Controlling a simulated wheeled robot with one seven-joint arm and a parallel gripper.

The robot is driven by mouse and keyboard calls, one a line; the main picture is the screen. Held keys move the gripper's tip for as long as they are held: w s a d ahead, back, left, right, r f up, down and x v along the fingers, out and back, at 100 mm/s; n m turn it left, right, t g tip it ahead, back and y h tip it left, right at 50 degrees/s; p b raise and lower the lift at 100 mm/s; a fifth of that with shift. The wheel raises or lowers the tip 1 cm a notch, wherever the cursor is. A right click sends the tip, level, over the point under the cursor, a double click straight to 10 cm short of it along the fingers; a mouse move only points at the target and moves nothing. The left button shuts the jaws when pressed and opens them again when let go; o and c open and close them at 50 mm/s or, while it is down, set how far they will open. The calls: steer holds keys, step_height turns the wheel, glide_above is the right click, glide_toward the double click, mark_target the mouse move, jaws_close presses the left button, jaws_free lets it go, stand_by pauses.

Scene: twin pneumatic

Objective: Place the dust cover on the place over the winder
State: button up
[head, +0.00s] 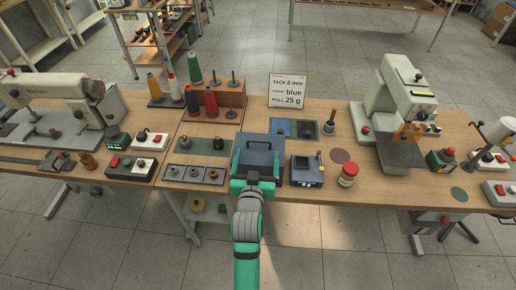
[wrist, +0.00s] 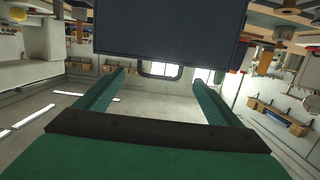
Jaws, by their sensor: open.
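The dust cover looks to be the dark blue-grey box (head: 262,143) with a black bar handle, at the front middle of the table in the head view. In the wrist view its dark wall (wrist: 168,32) fills the top, with the handle (wrist: 160,75) below it. My gripper (head: 256,170) is in front of the box. Its green fingers (wrist: 160,82) are open, one on each side of the handle, with gaps visible. My wrist hides the box's lower front. I cannot tell for sure which thing is the winder; a small blue device (head: 307,172) with a display stands right of the box.
Left of the box lie a grey tray with knobs (head: 193,175) and a green mat (head: 205,147). Thread cones stand on a wooden rack (head: 225,98) behind. A red-lidded jar (head: 348,175) and a press-like machine (head: 405,95) are right. A sign (head: 288,90) stands behind.

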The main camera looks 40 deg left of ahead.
steer(key=shift+v, duration=2.5)
steer(key=s+d+f+m+h, duration=0.1)
steer(key=s+d+f, duration=0.25)
steer(key=d, duration=0.35)
steer(key=s+d+f+m+t+h, duration=0.1)
steer(key=s+d+f+h, duration=0.1)
steer(key=s+d+f, duration=0.3)
steer(key=s+d+f+m+h, duration=0.1)
steer(key=s+d, duration=0.1)
steer(key=d, duration=0.6)
steer(key=s+d+m+h, duration=0.1)
steer(key=s+d+h, duration=0.1)
steer(key=s+d, duration=0.3)
steer(key=s+d+r+m+h, duration=0.1)
steer(key=s+d, duration=0.5)
steer(key=s, duration=0.6)
steer(key=shift+m+t+h, duration=0.3)
steer(key=shift+m+h, duration=0.3)
steer(key=shift+h, duration=0.2)
steer(key=shift+r, duration=0.1)
